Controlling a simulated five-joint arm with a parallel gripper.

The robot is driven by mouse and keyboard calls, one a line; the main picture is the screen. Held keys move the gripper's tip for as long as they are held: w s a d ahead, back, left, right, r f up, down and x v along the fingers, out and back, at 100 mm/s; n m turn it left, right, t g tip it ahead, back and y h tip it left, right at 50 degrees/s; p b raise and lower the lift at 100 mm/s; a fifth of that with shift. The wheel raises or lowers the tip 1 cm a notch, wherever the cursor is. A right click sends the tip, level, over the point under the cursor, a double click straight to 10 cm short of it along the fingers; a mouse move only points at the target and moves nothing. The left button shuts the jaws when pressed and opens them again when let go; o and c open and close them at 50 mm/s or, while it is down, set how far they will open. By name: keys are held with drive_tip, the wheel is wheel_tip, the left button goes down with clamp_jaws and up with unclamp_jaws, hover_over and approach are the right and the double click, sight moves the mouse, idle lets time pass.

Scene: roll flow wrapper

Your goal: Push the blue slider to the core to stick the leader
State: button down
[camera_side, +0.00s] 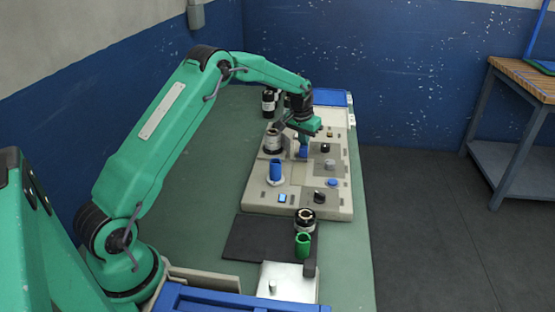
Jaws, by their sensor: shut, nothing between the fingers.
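My gripper (302,138) is shut and empty, pointing down over the far half of the grey machine panel (334,200). A small blue part (303,152), which looks like the slider, shows right under the fingertips. I cannot tell whether they touch it. A blue core (277,172) stands upright on a white round base on the panel, nearer the camera than the gripper and a little to its left. The leader cannot be made out at this size.
A black-and-silver roll (272,142) stands left of my gripper. Dark rolls (268,103) stand farther back. Knobs and buttons, including a round blue one (333,182), sit on the panel. A green core (303,244) and another roll (305,220) stand in front. The green tabletop at left is clear.

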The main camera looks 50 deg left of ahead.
drive_tip(key=shift+s+d, duration=3.4)
drive_tip(key=shift+d, duration=0.05)
drive_tip(key=shift+a, duration=0.1)
drive_tip(key=shift+w, duration=0.15)
drive_tip(key=shift+w+a, duration=0.3)
drive_tip(key=shift+a, duration=0.1)
drive_tip(key=shift+r, duration=0.15)
wheel_tip(320, 180, up, 8)
